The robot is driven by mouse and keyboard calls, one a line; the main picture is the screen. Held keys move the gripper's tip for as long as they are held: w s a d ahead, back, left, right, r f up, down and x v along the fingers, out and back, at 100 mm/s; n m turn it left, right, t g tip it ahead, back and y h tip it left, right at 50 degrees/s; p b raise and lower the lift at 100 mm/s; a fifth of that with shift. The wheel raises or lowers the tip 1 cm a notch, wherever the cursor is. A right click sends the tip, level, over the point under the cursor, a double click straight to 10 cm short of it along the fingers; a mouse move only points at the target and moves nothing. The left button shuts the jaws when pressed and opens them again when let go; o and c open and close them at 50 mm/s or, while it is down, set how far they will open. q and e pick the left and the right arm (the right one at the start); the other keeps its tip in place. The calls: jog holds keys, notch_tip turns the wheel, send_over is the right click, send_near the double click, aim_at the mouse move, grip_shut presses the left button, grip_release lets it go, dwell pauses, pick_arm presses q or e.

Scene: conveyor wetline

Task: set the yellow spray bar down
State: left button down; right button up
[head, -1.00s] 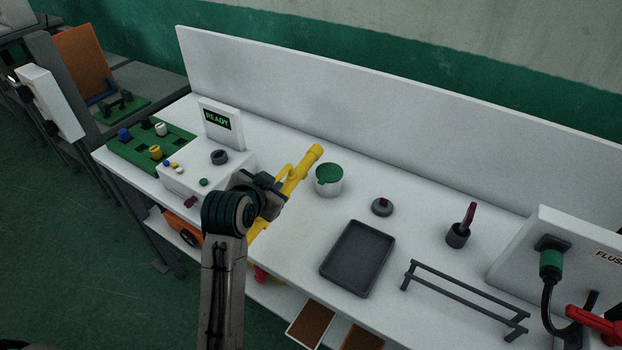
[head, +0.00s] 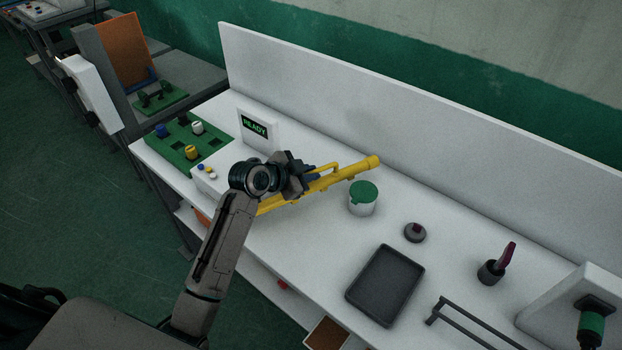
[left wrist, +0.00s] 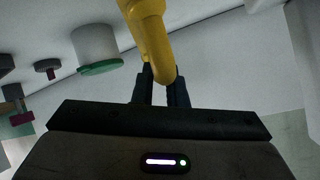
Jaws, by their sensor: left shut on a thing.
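The yellow spray bar (head: 357,168) is a long yellow tube with a handle along it. My left gripper (head: 308,178) is shut on its handle, and the bar slants from lower left to upper right over the white bench (head: 300,235). I cannot tell whether the bar touches the bench top. In the left wrist view the yellow bar (left wrist: 150,35) runs between the dark fingers (left wrist: 159,85). The bar's middle is partly hidden behind my gripper. My right gripper is not in view.
A white pot with a green lid (head: 362,198) stands close to the bar's far end. A dark tray (head: 385,285), a small round grey piece (head: 415,233), a cup with a purple handle (head: 492,272) and a rack (head: 470,325) are further right. The READY box (head: 255,130) is left.

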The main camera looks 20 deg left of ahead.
aim_at(316, 181)
pick_arm(q)
notch_tip(316, 181, down, 2)
jog(key=shift+s+f, duration=0.1)
jog(key=shift+f, duration=0.3)
jog(key=c, duration=1.9)
grip_release()
jog(key=shift+f, duration=0.1)
jog(key=o, duration=0.4)
jog(key=shift+c, duration=0.2)
jog(key=shift+o, duration=0.4)
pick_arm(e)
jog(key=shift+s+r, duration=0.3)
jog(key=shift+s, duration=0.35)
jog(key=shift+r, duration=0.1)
